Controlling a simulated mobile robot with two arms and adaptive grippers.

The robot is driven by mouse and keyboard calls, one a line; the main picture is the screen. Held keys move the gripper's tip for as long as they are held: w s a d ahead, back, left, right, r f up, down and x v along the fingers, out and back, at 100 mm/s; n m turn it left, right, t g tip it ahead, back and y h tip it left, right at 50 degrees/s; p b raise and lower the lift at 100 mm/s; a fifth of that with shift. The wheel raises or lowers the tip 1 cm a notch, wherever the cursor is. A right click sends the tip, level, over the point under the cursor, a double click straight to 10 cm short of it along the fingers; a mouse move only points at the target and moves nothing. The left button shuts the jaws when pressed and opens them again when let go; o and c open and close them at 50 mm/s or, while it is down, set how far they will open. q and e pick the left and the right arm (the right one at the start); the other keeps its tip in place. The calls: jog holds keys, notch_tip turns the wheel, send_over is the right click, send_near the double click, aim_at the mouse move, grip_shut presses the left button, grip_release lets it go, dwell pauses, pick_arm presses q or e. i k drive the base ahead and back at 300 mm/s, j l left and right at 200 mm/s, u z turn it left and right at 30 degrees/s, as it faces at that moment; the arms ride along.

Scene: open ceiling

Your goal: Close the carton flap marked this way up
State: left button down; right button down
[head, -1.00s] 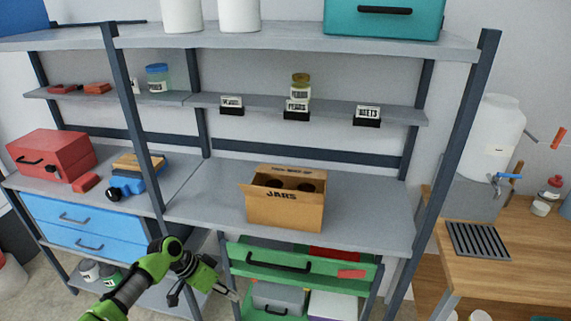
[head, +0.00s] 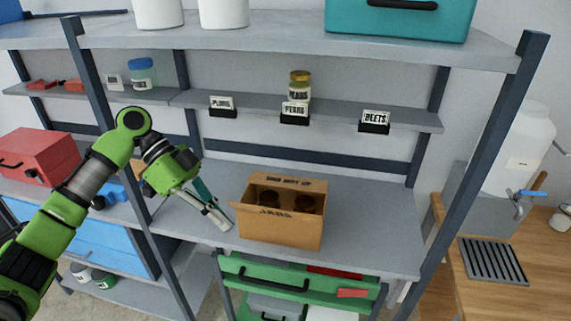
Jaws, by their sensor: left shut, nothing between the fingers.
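An open cardboard carton (head: 281,226) marked JARS stands on the grey middle shelf, with dark jars (head: 305,202) inside. Its back flap (head: 288,181), with THIS WAY UP lettering, stands raised at the rear. The front flap (head: 284,213) with the JARS lettering tilts outward. My left gripper (head: 227,224) is shut and empty, just left of the carton, fingertips pointing down near the shelf and close to its left side. I cannot tell whether they touch it. My right gripper is not in view.
The shelf (head: 370,230) is clear to the carton's right. Above and behind, a narrow ledge holds labels and a jar (head: 299,87). A dark shelf post (head: 105,120) stands left, another (head: 480,160) right. An open green drawer (head: 290,279) is below.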

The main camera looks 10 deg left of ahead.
aim_at(266, 180)
jog(key=i, duration=1.05)
